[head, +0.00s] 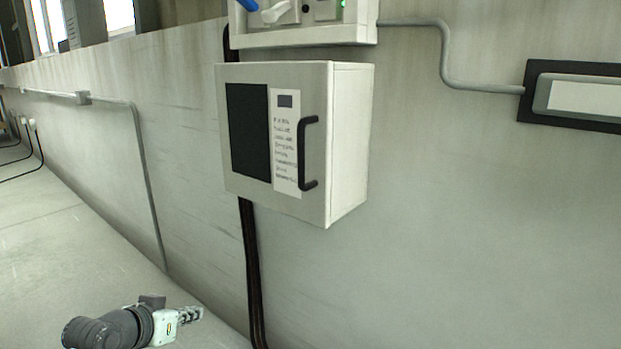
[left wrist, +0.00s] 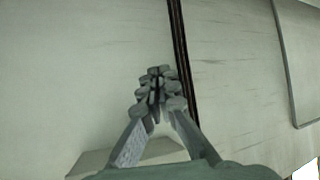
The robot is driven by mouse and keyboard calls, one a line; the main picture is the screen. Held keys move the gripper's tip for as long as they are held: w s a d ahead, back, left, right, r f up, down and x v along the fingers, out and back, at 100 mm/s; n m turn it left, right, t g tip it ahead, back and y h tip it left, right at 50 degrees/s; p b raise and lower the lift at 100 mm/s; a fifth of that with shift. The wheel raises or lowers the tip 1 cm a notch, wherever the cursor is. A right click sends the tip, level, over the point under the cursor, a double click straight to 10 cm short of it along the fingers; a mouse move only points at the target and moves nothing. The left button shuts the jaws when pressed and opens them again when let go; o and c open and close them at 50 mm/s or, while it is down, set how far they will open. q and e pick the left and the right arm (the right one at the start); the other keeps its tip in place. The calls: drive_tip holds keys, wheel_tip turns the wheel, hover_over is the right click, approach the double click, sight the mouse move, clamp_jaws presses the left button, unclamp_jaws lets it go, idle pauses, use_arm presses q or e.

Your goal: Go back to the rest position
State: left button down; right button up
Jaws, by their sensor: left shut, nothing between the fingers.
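My left gripper (head: 191,315) is low in the head view, left of the middle, pointing to the right. It also shows in the left wrist view (left wrist: 156,82), where its fingers are together with nothing between them. It is below and to the left of the wall cabinet and holds nothing. My right gripper is in neither view.
A closed white cabinet (head: 345,150) with a black handle (head: 303,155) juts from the wall. A panel (head: 300,35) is above it. Dark cables (head: 251,270) run down below the cabinet. A grey conduit (head: 150,190) runs down the left wall.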

use_arm(q)
drive_tip(key=s+a+f+g+y+p, duration=0.1)
drive_tip(key=s+f+g+y, duration=0.1)
drive_tip(key=s+f, duration=0.9)
drive_tip(key=s+a+f+g+y+p, duration=0.1)
drive_tip(key=s+f+g, duration=0.4)
drive_tip(key=s+f, duration=0.6)
drive_tip(key=s+y, duration=0.1)
drive_tip(key=s, duration=0.6)
drive_tip(key=shift+s+a+f+n, duration=0.2)
drive_tip(key=shift+a+f+n, duration=0.05)
drive_tip(key=shift+a+n, duration=0.1)
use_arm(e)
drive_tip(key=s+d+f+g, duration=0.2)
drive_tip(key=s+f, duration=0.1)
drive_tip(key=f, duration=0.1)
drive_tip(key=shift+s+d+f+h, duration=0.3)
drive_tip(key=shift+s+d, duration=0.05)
